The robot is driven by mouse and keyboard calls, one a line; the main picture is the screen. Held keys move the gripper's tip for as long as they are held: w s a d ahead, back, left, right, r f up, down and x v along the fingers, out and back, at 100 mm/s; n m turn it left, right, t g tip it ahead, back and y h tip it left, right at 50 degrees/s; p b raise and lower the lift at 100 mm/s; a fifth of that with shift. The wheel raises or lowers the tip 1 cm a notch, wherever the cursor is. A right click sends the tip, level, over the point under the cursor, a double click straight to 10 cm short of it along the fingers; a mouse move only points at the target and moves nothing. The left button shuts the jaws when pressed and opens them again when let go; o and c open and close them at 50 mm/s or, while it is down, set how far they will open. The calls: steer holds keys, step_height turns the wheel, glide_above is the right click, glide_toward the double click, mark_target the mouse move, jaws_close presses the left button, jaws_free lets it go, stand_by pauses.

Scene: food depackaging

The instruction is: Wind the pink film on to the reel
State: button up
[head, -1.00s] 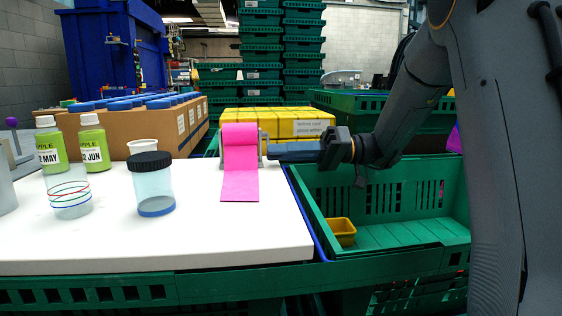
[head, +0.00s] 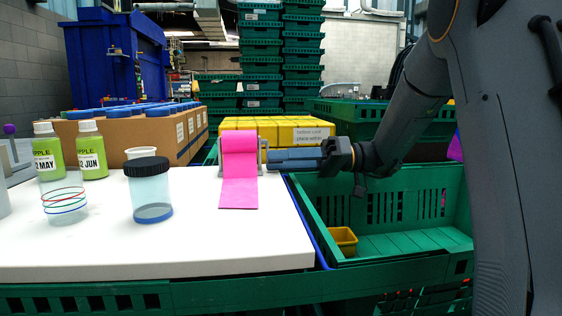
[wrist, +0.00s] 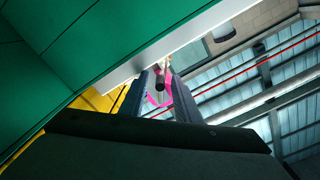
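The pink film (head: 239,193) hangs from a pink roll on the reel (head: 262,157), and its flat tail lies on the white board. The reel stands near the board's right edge. My gripper (head: 272,160) reaches in from the right, with its fingers beside the reel's right side. In the wrist view, the two fingers (wrist: 157,78) are parted, with a dark, round handle (wrist: 159,84) between them. Whether either finger touches the handle is unclear. Some pink film (wrist: 155,98) shows behind the handle, and much of the reel is hidden there.
A lidded jar (head: 150,190), a clear cup with coloured bands (head: 64,205) and green bottles (head: 91,150) stand left on the white board (head: 200,250). Yellow boxes (head: 275,131) sit behind the reel. A green crate (head: 400,242) holding a small yellow tub (head: 343,239) is at right.

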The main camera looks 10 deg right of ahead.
steer(key=d, duration=0.7)
steer(key=shift+d+p, duration=0.4)
